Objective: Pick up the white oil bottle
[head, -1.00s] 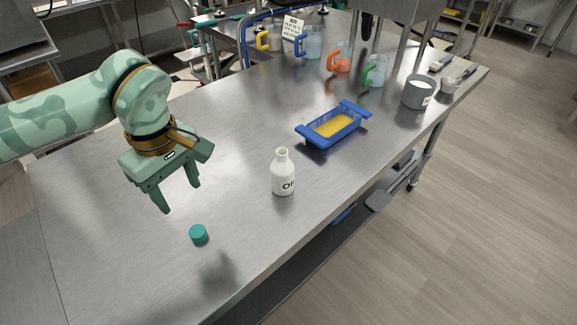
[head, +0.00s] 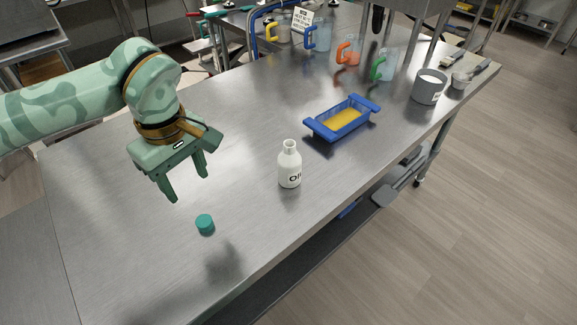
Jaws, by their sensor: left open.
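The white oil bottle (head: 290,166) stands upright and uncapped near the middle of the steel table, with "Oil" lettering on its side. A teal cap (head: 205,224) lies on the table to the left of the bottle and nearer the front. My left gripper (head: 189,197) is open and empty, pointing down above the table. It is to the left of the bottle, apart from it, and above and behind the cap. My right gripper is not in view.
A blue tray (head: 318,128) with yellow contents sits behind and right of the bottle. A grey pot (head: 429,87) stands farther right. Several handled jugs, including an orange-handled jug (head: 349,53), stand at the back. The steel table (head: 130,245) is clear around the bottle.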

